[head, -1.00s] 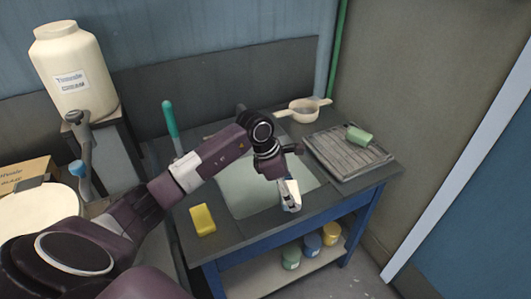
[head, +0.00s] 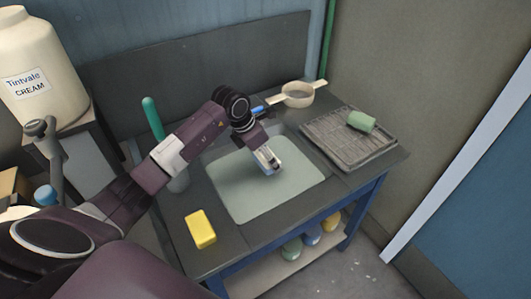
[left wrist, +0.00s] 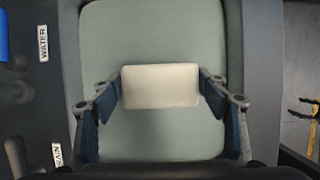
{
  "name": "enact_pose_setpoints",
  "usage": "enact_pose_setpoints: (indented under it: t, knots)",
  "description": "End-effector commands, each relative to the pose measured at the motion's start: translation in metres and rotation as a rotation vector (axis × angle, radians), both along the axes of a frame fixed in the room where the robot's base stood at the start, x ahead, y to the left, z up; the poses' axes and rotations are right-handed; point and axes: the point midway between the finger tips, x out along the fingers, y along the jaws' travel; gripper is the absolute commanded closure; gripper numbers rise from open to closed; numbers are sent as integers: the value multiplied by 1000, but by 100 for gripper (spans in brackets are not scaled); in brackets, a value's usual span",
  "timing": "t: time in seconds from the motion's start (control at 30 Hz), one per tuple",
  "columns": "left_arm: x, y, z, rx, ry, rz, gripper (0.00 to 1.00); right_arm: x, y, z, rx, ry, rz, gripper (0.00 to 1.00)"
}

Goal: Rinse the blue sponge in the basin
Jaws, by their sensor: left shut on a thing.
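My left gripper (head: 268,164) is shut on a block-shaped sponge (left wrist: 160,86), held between its two fingers. The sponge's face toward the left wrist camera looks pale cream, and a little light blue shows at the gripper in the head view. The pale green-grey basin (head: 250,203) lies below, and the gripper is over its back right part. I cannot tell whether the sponge touches the basin's bottom. A dark forked part (left wrist: 303,108) at the right edge of the left wrist view may be my right gripper; its jaws are unclear.
A yellow sponge (head: 200,229) lies on the counter left of the basin. A green sponge (head: 362,121) lies on the drying rack (head: 345,148). A blue handle (left wrist: 3,36) is near the WATER label. A green-handled tool (head: 153,118) stands at back left.

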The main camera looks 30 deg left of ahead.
Motion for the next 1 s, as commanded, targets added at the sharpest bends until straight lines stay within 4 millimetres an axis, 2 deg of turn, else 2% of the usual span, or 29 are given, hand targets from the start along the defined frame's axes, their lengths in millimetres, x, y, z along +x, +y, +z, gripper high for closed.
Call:
enact_pose_setpoints:
  t: [0.03, 0.17, 0.43, 1.0]
  knots:
    - [0, 0, -9, -1, 1, 1, 48, -3, -2, -7, -3, 4, 0, 44]
    - [0, 0, -22, -3, 0, 1, 48, -2, 3, -16, 4, 3, -2, 44]
    - [0, 1, -50, 1, 1, 0, 48, 16, 28, -36, 34, -26, -2, 44]
    - [0, 1, -106, 1, 1, 0, 48, 12, 15, -82, 18, -17, 2, 44]
